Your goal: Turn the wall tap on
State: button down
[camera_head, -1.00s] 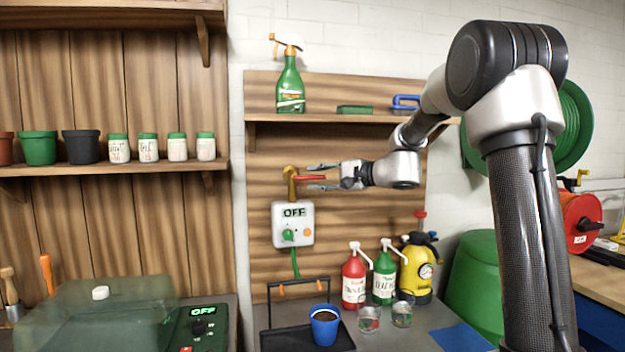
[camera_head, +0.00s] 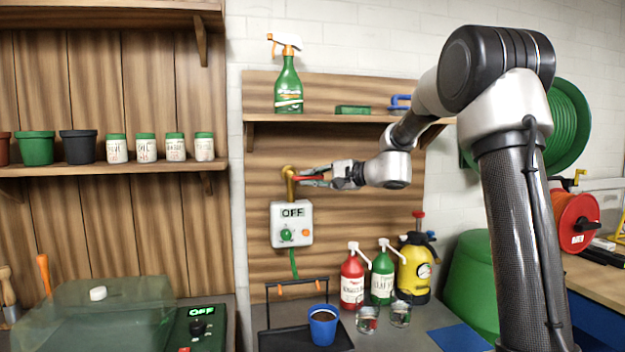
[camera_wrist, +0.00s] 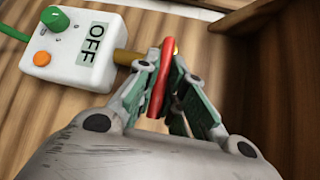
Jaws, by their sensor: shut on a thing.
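The brass wall tap (camera_head: 289,183) sticks out of the wooden back panel, just above a white control box. Its red lever handle (camera_wrist: 163,80) points to the right in the head view and lies between my fingers in the wrist view. My gripper (camera_head: 312,176) is at the tap from the right, shut on the red lever; it also shows in the wrist view (camera_wrist: 165,92). The tap's brass body (camera_wrist: 128,57) shows partly beside the fingers. The white box (camera_head: 292,224) reads OFF and has a green knob and an orange button.
A shelf (camera_head: 350,118) with a green spray bottle (camera_head: 289,85) runs above my arm. Below stand a red bottle (camera_head: 352,282), a green bottle (camera_head: 383,277), a yellow sprayer (camera_head: 414,270) and a blue pot (camera_head: 323,326). The panel left of the tap is clear.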

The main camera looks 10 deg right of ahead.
jog(key=shift+r, duration=0.1)
jog(key=r+n+h, duration=0.1)
jog(key=r+n+g+h, duration=0.1)
jog(key=shift+a+h, duration=0.3)
jog(key=shift+h, duration=0.1)
jog(key=shift+a+r+n+g+h, duration=0.25)
jog(key=shift+r+n+g+h, duration=0.1)
jog(key=shift+n+h, duration=0.35)
jog(key=shift+a+r+n+g+h, duration=0.2)
jog(key=shift+r+n+g+h, duration=0.25)
jog(key=shift+h, duration=0.45)
jog(key=c, duration=1.5)
grip_release()
jog(key=shift+s, duration=0.1)
jog(key=v, duration=1.1)
jog(key=shift+s+r, duration=0.25)
jog(key=shift+s, duration=0.1)
